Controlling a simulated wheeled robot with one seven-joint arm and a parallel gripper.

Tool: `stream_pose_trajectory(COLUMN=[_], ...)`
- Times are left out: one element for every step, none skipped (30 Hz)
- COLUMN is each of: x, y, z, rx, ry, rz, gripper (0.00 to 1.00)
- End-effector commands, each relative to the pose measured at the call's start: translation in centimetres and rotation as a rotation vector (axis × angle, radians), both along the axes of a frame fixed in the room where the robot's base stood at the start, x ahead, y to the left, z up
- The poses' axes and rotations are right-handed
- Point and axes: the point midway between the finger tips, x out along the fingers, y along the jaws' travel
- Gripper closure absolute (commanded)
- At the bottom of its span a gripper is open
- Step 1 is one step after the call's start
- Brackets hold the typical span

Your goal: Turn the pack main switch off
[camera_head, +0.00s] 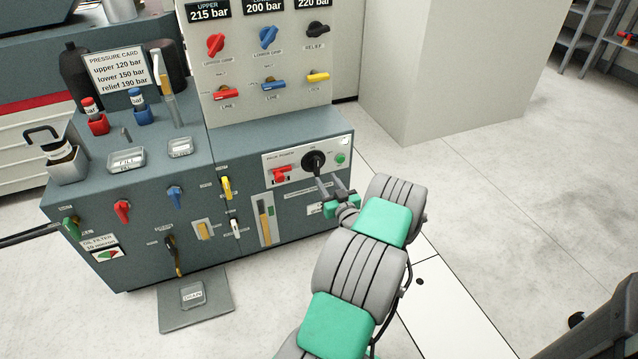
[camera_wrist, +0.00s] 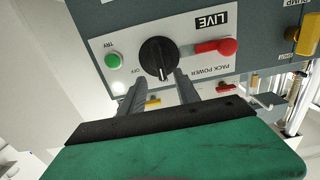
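The pack main switch is a round black rotary knob (camera_head: 314,161) on the white pack power panel (camera_head: 269,163) at the cabinet's right end. In the wrist view the knob (camera_wrist: 158,56) is upside down and has a white mark on its lower edge, with "OFF" printed beside it. My gripper (camera_head: 331,184) is just in front of the panel, a little below and right of the knob in the head view. In the wrist view its two fingers (camera_wrist: 158,82) are spread with nothing between them. I cannot tell whether they touch the knob.
A red lever (camera_head: 282,174) sits left of the knob, and a green button (camera_head: 340,159) sits right. A black "LIVE" label (camera_wrist: 212,20) is on the panel. Yellow and white valve handles (camera_head: 226,187) are farther left. Open floor (camera_head: 480,200) lies to the right.

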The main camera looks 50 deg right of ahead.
Motion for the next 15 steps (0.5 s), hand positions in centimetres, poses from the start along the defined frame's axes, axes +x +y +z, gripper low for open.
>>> stream_pose_trajectory(x=[0.3, 0.6, 1.3, 1.8, 2.3, 3.0, 3.5, 4.0, 4.7, 5.1, 5.4, 5.8, 6.1, 6.2, 6.4], y=[-0.4, -0.6, -0.8, -1.1, -1.4, -1.7, -2.1, -2.4, -2.8, -3.0, -3.3, -3.5, -3.6, -3.8, -3.9], z=[0.0, 0.1, 0.2, 0.2, 0.2, 0.1, 0.1, 0.1, 0.1, 0.1, 0.1, 0.1, 0.1, 0.2, 0.2], rx=[-0.004, -0.005, -0.007, -0.007, -0.007, -0.005, -0.006, -0.005, -0.005, -0.005, -0.005, -0.003, -0.002, -0.003, -0.002], ry=[-0.003, -0.004, -0.003, -0.003, -0.003, -0.002, -0.002, -0.001, -0.003, -0.002, -0.002, -0.002, -0.002, -0.001, -0.001], rz=[-0.003, -0.003, -0.001, 0.0, 0.0, 0.002, 0.001, 0.001, 0.001, 0.0, 0.0, 0.001, 0.0, -0.001, -0.001], gripper=[0.62, 0.62, 0.62, 0.62, 0.62, 0.62, 0.62, 0.62, 0.62, 0.62, 0.62, 0.62, 0.62, 0.62, 0.62])
